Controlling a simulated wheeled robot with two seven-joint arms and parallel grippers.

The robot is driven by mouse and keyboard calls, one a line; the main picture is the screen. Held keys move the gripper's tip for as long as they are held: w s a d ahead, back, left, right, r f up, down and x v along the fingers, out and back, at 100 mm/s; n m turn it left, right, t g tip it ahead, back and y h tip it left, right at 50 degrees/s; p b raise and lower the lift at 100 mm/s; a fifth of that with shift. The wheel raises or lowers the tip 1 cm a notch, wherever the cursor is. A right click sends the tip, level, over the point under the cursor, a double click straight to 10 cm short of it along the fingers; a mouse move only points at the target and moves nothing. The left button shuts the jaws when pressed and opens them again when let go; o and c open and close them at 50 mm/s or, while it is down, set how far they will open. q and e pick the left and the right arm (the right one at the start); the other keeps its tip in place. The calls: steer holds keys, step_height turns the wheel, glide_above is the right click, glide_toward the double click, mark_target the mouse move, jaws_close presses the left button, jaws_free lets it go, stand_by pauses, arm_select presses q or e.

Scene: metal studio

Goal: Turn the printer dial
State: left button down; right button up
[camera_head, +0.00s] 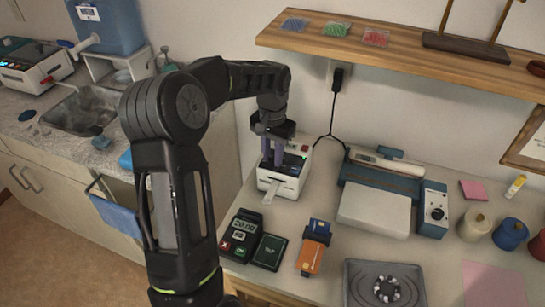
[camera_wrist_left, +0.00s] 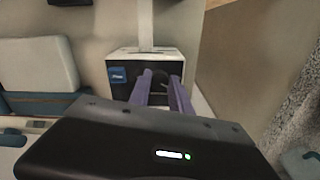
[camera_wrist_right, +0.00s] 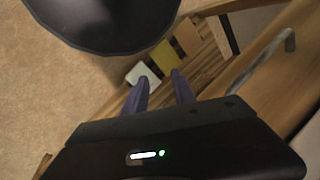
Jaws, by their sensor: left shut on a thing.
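The small white printer (camera_head: 268,181) with a black top stands on the counter near the wall, a strip of paper coming out of its front. In the left wrist view its box (camera_wrist_left: 120,60) carries a blue label. My left gripper (camera_head: 272,158) points down at the printer's top. In the left wrist view its purple fingers (camera_wrist_left: 161,82) are closed around the dark dial (camera_wrist_left: 160,77), which they mostly hide. My right gripper (camera_wrist_right: 159,82) is open and empty, over a wooden drawer or shelf edge, away from the printer.
A payment terminal (camera_head: 241,235) and a card reader (camera_head: 315,233) stand in front of the printer. A blue-and-white machine (camera_head: 375,211) with a knob stands to the right. A wooden shelf (camera_head: 400,58) overhangs the counter. A black cable hangs behind the printer.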

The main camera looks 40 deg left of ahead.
mark_target(273, 159)
arm_select(q)
steer(key=n+b, duration=0.1)
steer(key=n, duration=0.4)
steer(key=shift+n, duration=0.4)
steer(key=c, duration=1.2)
jaws_free()
step_height(273, 159, up, 8)
steer(key=shift+f, duration=0.1)
steer(key=shift+d+f, duration=0.1)
